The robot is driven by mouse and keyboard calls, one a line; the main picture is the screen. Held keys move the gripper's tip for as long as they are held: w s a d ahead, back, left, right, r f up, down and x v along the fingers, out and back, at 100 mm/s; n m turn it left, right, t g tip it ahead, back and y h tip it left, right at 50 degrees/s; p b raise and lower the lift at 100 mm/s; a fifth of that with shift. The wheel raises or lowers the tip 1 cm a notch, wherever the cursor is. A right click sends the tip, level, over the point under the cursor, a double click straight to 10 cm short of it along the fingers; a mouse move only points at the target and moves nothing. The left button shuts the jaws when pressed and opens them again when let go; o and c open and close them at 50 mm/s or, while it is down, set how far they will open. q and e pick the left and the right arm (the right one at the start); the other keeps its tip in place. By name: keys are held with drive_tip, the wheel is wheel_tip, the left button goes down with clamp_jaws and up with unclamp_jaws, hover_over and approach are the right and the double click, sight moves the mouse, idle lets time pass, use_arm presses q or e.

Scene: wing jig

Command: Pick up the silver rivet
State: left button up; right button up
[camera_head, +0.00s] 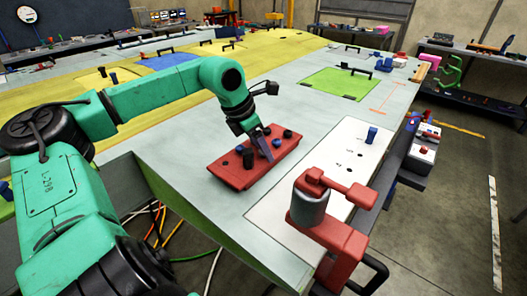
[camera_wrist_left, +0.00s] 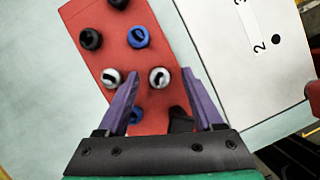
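A red block (camera_head: 232,176) on the wing surface holds several rivets, and it fills the middle of the left wrist view (camera_wrist_left: 92,45). Two rivets there have pale silver-grey tops with dark marks: one left (camera_wrist_left: 111,78) and one right (camera_wrist_left: 159,77). Black and blue rivets stand around them. My left gripper (camera_head: 265,146) is over the block, pointing down. In the left wrist view its purple fingers (camera_wrist_left: 160,76) are apart, with the right pale rivet seen between their tips. Whether they touch it I cannot tell. The pale tops are too small to pick out in the head view.
A white panel (camera_head: 345,160) with holes and a standing blue peg (camera_head: 372,134) lies right of the block. A red clamp-like fixture (camera_head: 330,235) stands at the near edge. A green panel (camera_head: 338,83) with black handles lies farther back. Bare grey wing surrounds the block's left side.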

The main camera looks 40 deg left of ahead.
use_arm(q)
drive_tip(key=shift+w, duration=0.1)
clamp_jaws()
drive_tip(key=shift+r, duration=0.1)
wheel_tip(320, 180, up, 20)
